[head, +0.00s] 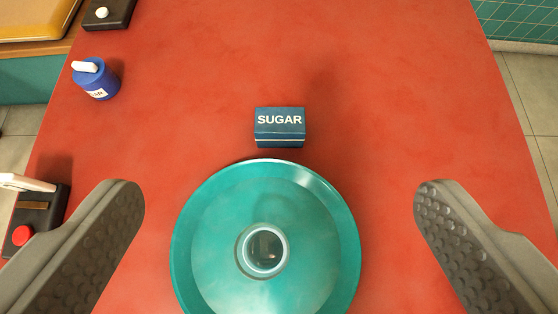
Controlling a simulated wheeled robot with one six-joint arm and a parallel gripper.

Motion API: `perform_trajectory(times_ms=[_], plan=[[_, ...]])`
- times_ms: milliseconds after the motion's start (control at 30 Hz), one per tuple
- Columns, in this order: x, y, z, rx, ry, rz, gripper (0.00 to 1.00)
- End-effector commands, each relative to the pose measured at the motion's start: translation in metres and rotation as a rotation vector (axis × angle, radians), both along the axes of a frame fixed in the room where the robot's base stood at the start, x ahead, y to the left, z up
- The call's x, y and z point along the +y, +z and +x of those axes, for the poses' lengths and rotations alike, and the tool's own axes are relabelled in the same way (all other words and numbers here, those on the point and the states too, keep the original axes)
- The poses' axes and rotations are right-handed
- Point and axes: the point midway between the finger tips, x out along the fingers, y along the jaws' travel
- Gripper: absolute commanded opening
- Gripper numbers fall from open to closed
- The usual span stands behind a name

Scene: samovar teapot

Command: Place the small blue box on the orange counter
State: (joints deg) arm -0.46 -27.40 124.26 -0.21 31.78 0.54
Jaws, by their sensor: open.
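The small blue box (280,128), with SUGAR written on it in white, sits upright on the orange-red counter (400,80), just beyond the teal plate. My gripper (280,200) is open and empty. Its two grey fingers stand wide apart at the left and right, on either side of the teal plate in the picture. The box is ahead of the fingertips, between them from side to side. Nothing hides the box.
A round teal plate (215,205) with a small clear glass (263,250) at its middle lies between my fingers. A blue jar (95,80) stands at the left. A black device with a red button (24,235) is at the left edge. The right side is clear.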

Motion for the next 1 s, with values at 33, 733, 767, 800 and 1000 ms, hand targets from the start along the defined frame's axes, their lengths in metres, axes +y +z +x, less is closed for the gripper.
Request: perform_trajectory(times_ms=[33, 733, 767, 800, 1000], plan=[[0.0, -0.009, 0.012, 0.045, 0.0, 0.0, 0.93], [0.004, -0.099, 0.105, 0.501, -0.001, -0.004, 0.93], [0.004, -0.101, 0.106, 0.504, -0.001, -0.004, 0.93], [0.004, -0.104, 0.107, 0.506, -0.001, -0.004, 0.93], [0.004, -0.132, 0.118, 0.509, -0.002, -0.004, 0.93]])
